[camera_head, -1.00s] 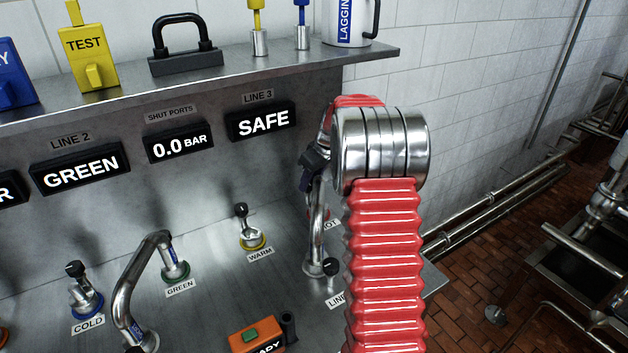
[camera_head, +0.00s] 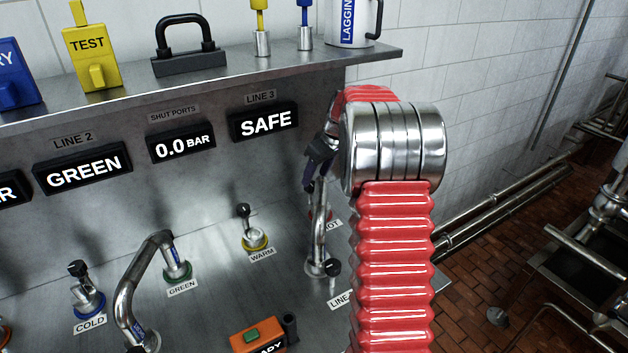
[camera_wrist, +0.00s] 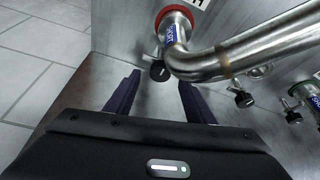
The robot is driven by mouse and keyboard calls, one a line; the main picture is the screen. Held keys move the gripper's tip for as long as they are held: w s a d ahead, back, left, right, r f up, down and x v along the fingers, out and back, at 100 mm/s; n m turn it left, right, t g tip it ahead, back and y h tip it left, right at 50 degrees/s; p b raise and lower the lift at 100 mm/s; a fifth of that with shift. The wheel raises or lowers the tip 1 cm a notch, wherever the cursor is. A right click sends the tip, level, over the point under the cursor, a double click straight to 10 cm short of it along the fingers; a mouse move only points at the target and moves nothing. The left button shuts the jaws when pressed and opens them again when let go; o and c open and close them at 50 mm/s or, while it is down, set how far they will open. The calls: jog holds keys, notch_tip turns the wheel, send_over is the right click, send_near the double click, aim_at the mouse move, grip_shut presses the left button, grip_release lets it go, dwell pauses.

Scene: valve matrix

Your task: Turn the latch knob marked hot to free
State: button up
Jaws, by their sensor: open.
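The hot port, with its red collar (camera_wrist: 171,12) and curved steel pipe (camera_wrist: 225,62), is at the top of the wrist view. A black latch knob (camera_wrist: 160,71) on a short stem sticks out beside the collar. My gripper (camera_wrist: 159,79) is open, and the knob appears between its two fingertips; I cannot tell whether they touch it. In the head view my gripper (camera_head: 309,184) is just above the hot port, whose label (camera_head: 333,225) shows only in part. My arm hides much of this port there, and its knob cannot be made out.
Another pipe (camera_head: 135,290) runs to the green port. Knobs stand at the warm (camera_head: 253,235) and cold (camera_head: 84,290) ports. The display (camera_head: 264,121) reads SAFE. A shelf (camera_head: 215,87) juts out above the panel.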

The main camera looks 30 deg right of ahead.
jog(key=shift+v, duration=1.7)
jog(key=shift+a, duration=0.1)
